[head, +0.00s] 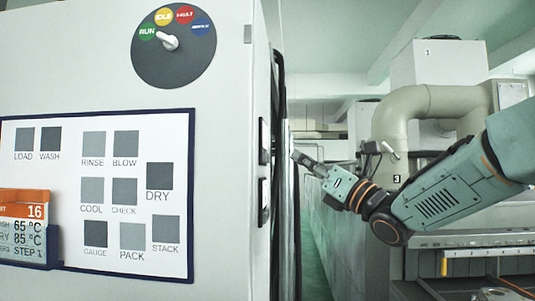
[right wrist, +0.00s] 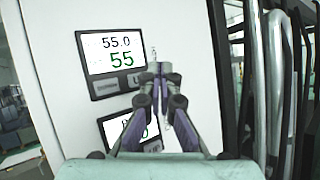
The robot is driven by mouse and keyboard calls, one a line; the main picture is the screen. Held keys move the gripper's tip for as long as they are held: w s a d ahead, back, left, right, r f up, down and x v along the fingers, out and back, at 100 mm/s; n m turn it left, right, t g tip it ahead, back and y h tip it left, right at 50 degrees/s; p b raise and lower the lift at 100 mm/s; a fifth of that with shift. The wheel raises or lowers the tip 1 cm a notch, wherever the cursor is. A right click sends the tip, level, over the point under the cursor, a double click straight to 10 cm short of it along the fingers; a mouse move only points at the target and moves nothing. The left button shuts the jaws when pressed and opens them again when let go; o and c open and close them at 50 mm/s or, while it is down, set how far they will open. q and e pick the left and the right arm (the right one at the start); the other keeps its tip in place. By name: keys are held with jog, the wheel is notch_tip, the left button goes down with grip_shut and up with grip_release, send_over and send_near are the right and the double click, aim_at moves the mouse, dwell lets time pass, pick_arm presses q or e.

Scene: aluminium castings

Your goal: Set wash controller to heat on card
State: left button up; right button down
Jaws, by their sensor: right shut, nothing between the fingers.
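The card (head: 22,225) sits in a blue holder at the lower left in the head view; it has an orange top marked 16 and lines reading 65 °C and 85 °C, its left side cut off. Two dark controllers show edge-on on the cabinet's side, an upper one (head: 264,141) and a lower one (head: 263,201). In the right wrist view the upper controller (right wrist: 110,52) reads 55.0 over a green 55. The lower controller (right wrist: 112,126) is mostly hidden by my gripper. No wash label is readable on either. My right gripper (head: 297,157) is shut and empty, its tips (right wrist: 159,70) near the upper controller's buttons.
The white cabinet front (head: 110,90) carries a dial (head: 173,48) with coloured RUN, IDLE and FAULT marks and a blue one. A board of grey labelled squares (head: 105,270) is below. Metal pipes (right wrist: 270,80) stand right of the controllers. An aisle (head: 315,260) lies open beyond the cabinet.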

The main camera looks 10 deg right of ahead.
jog(key=a, duration=0.1)
jog(key=w+a+b, duration=0.1)
jog(key=a, duration=0.1)
jog(key=shift+a, duration=0.15)
dwell(0.8)
jog(key=shift+w+d+f, duration=0.1)
jog(key=shift+w+d, duration=0.1)
jog(key=shift+d, duration=0.05)
jog(key=shift+s+a, duration=0.15)
jog(key=shift+a, duration=0.05)
jog(key=shift+b, duration=0.35)
jog(key=shift+w+a+b, duration=0.25)
jog(key=shift+a+b, duration=0.1)
jog(key=shift+b, duration=0.2)
